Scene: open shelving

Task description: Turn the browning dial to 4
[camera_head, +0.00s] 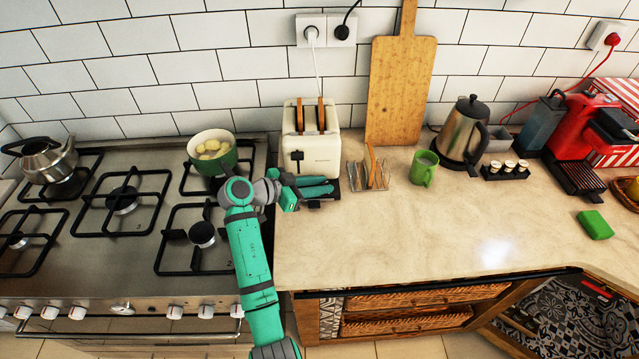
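The cream toaster (325,150) stands against the tiled wall with two brown slices of bread (321,115) in its slots. A black lever (297,158) shows on its front. My gripper (331,184) is at the foot of the toaster, in front of its lower face, with its green fingers pointing right. The fingers lie close together, and I cannot tell whether they are open or shut. I cannot make out the browning dial; my gripper covers part of the toaster's lower front. Contact with the toaster is unclear.
A toast rack (370,176) and a green mug (424,167) stand right of the toaster. A green pot (213,158) is on the hob to its left. A cutting board (400,90) leans on the wall. The front of the worktop (400,240) is clear.

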